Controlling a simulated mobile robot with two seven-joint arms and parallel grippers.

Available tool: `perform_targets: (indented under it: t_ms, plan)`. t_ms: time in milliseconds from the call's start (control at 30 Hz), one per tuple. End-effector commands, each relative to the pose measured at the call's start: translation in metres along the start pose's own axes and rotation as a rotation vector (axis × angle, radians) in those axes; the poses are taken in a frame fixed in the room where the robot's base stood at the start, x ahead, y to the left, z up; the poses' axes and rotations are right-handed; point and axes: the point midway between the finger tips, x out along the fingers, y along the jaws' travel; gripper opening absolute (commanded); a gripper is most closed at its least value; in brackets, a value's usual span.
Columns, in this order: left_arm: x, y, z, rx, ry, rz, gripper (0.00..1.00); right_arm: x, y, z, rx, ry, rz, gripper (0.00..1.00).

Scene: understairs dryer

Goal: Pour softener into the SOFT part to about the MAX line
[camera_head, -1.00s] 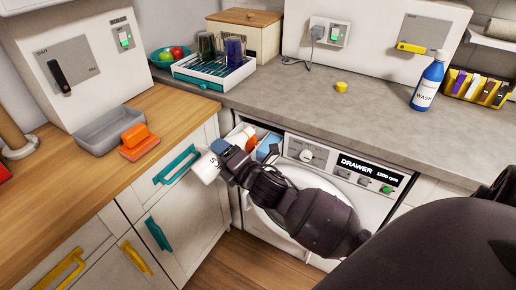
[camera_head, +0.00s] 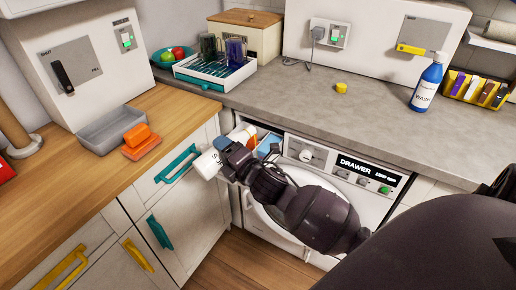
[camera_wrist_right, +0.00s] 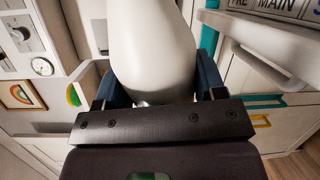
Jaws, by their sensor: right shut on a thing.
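My right gripper (camera_head: 226,149) is shut on a white bottle (camera_head: 208,164) with dark lettering, partly hidden by the fingers. The bottle is tilted, beside the open washer drawer and left of it in the head view. The wrist view shows its pale body (camera_wrist_right: 150,45) between the blue fingers (camera_wrist_right: 160,88); its mouth is not clear. The drawer (camera_head: 262,137) shows an orange part and a blue part, partly covered by my gripper. PRE and MAIN lettering (camera_wrist_right: 262,6) shows at the top right of the wrist view. The SOFT part's fill level cannot be seen. My left gripper is not in view.
The washer (camera_head: 345,175) stands under the grey worktop (camera_head: 300,98). A yellow cap (camera_head: 341,87) and a blue WASH bottle (camera_head: 427,83) are on it. Cabinets with teal handles (camera_head: 178,163) are close left of the held bottle. A grey tray (camera_head: 103,128) sits on the wooden counter.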

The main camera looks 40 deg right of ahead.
Motion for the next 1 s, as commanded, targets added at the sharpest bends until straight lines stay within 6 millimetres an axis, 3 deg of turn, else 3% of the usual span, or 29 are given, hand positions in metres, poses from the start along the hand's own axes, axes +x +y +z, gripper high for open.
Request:
perform_targets:
  t_ms: [1000]
  plan:
    - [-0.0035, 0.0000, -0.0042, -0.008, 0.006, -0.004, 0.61, 0.0000, 0.0045, 0.0038, 0.066, 0.003, 0.002, 0.28]
